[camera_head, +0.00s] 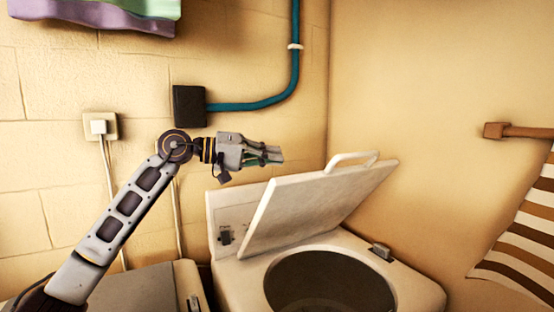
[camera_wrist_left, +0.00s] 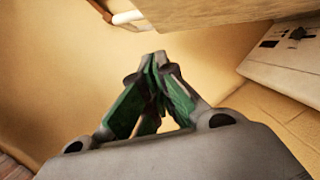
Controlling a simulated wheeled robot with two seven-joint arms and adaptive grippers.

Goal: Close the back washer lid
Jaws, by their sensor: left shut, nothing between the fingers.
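The back washer lid (camera_head: 318,205) is a white panel with a bar handle (camera_head: 352,158) on its upper edge. It stands tilted open above the white washer (camera_head: 240,285), whose round dark opening (camera_head: 330,285) shows below. My left gripper (camera_head: 280,155) is shut and empty, above and left of the lid, apart from it in the head view. In the left wrist view the green-padded fingertips (camera_wrist_left: 158,60) meet. The lid's underside or edge (camera_wrist_left: 220,12) and part of its handle (camera_wrist_left: 128,17) show beyond them. My right gripper is not in view.
A second lidded unit (camera_head: 150,290) stands at the lower left. The wall behind carries a black box (camera_head: 189,106), a blue pipe (camera_head: 270,100) and a socket (camera_head: 100,126). A striped towel (camera_head: 520,240) hangs at the right from a brown bar (camera_head: 515,131).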

